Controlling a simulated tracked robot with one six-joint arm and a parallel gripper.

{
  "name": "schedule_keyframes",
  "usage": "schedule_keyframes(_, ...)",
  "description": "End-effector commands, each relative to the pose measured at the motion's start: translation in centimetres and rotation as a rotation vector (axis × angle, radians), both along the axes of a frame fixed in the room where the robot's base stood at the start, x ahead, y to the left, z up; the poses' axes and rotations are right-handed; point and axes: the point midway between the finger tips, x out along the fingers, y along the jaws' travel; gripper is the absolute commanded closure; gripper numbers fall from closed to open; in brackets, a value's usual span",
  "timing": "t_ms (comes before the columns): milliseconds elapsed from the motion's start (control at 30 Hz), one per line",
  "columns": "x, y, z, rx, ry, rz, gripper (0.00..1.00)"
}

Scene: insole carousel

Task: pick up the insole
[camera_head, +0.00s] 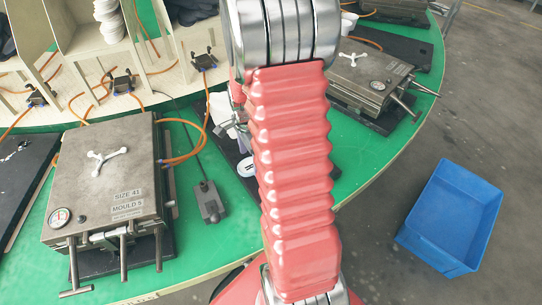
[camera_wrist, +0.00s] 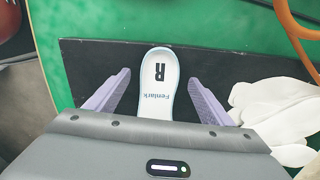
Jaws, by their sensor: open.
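The insole's lower part is hidden by my gripper body. In the head view, a small part of the insole (camera_head: 246,167) shows beside my red arm, which hides most of the mat there.
White gloves (camera_wrist: 275,112) lie right of the insole, near my right finger. An orange hose (camera_wrist: 297,30) runs at the upper right. Closed metal moulds (camera_head: 110,165) and (camera_head: 365,75) stand on the green table (camera_head: 215,250). A blue crate (camera_head: 450,215) is on the floor.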

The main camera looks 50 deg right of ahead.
Motion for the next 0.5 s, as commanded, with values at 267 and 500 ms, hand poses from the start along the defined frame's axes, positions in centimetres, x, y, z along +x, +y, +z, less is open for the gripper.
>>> schedule_keyframes(267,0.0,0.0,-2.0,0.0,0.0,0.0,0.25)
schedule_keyframes(500,0.0,0.0,-1.9,0.0,-0.001,0.001,0.25)
